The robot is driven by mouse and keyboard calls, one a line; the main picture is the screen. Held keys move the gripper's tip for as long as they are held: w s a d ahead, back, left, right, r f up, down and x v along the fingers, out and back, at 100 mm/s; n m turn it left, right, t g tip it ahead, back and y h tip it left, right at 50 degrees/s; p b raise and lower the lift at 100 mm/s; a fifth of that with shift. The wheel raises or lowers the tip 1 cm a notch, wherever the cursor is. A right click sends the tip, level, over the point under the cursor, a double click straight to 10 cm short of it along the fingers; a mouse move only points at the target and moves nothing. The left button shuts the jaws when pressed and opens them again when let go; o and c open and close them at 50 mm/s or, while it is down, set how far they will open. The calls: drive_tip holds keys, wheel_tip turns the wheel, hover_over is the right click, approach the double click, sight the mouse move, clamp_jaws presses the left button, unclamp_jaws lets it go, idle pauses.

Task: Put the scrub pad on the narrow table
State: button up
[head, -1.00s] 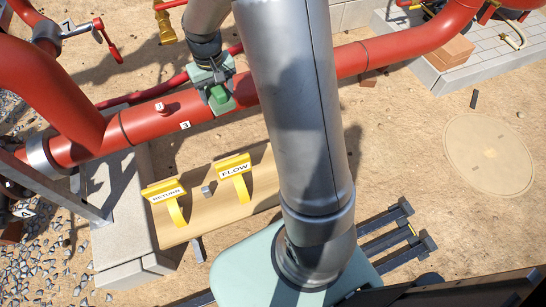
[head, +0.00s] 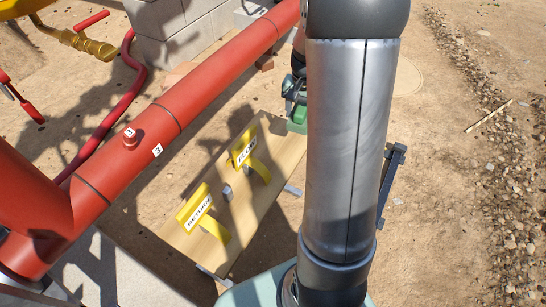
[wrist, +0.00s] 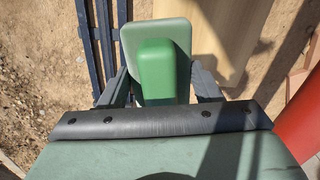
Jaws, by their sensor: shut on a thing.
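The scrub pad (wrist: 165,72) is a green block on a paler green plate. My gripper (wrist: 163,92) is shut on it, with one dark finger on each side in the wrist view. In the head view, my gripper (head: 291,90) and the scrub pad (head: 297,116) are partly hidden behind my arm, by the far end of the narrow table. The narrow table (head: 262,202) is a long, low wooden board on grey legs. Its top also shows beyond the pad in the wrist view (wrist: 228,38). I cannot tell the pad's height above the table.
Yellow RETURN (head: 196,206) and FLOW (head: 245,147) signs and a small grey block (head: 228,193) stand on the table. A thick red pipe (head: 175,105) runs along its left. Dark slatted bars (wrist: 98,40) lie left of the pad in the wrist view.

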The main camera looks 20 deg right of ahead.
drive_tip(key=s+d+f+m+b, duration=0.1)
drive_tip(key=d+f+m+b, duration=0.1)
drive_tip(key=d+f, duration=0.15)
drive_tip(key=b, duration=0.5)
hover_over(276, 136)
drive_tip(key=f, duration=0.8)
drive_tip(key=shift+s+d+f, duration=0.15)
drive_tip(key=shift+s+d, duration=0.1)
drive_tip(key=shift+s, duration=0.1)
drive_tip(key=shift+w+a+f+b, duration=0.15)
drive_tip(key=shift+f+b, duration=0.1)
drive_tip(key=shift+f, duration=0.4)
drive_tip(key=shift+w+f+b, duration=0.1)
drive_tip(key=shift+f+b, duration=0.1)
drive_tip(key=shift+f, duration=0.45)
drive_tip(key=shift+w+a+f+b, duration=0.15)
drive_tip(key=shift+f+b, duration=0.1)
drive_tip(key=shift+f, duration=0.4)
drive_tip(key=shift+d, duration=0.1)
drive_tip(key=shift+f, duration=0.2)
drive_tip(key=o, duration=0.9)
drive_tip(key=shift+o, duration=0.2)
drive_tip(key=shift+r, duration=0.1)
